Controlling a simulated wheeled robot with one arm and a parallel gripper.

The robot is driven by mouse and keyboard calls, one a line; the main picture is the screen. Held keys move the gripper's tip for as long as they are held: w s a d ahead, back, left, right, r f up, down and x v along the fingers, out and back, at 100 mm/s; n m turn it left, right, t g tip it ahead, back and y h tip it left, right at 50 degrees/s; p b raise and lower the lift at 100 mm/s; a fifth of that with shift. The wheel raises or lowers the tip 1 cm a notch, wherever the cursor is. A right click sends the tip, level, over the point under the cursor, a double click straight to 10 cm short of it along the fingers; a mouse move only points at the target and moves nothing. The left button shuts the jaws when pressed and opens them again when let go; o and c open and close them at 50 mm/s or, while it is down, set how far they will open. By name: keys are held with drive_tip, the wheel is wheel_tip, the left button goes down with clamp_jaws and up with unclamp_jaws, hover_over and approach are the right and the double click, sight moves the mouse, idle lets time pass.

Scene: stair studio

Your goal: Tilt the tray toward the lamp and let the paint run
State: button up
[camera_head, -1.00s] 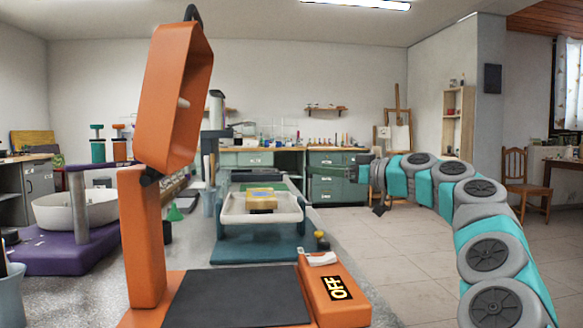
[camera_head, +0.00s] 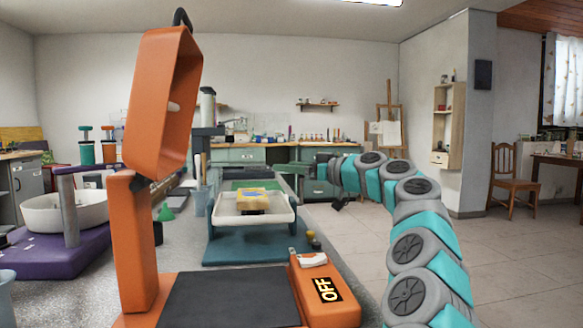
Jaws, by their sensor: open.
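A white tray (camera_head: 228,218) sits on a teal stand (camera_head: 262,249) at the middle of the bench. A yellow block with a bluish patch (camera_head: 252,199) rests in it. No running paint can be made out. A large orange lamp-like device (camera_head: 145,105) stands in front at the left, with a tilted open frame on a post and a base marked OFF (camera_head: 325,289).
A white basin (camera_head: 62,212) stands on a purple base at the left. A blue cup (camera_head: 200,202) is left of the tray. Open floor (camera_head: 450,255) lies at the right, with a wooden chair (camera_head: 513,180).

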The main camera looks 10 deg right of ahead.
clamp_jaws()
idle(0.4)
idle(0.9)
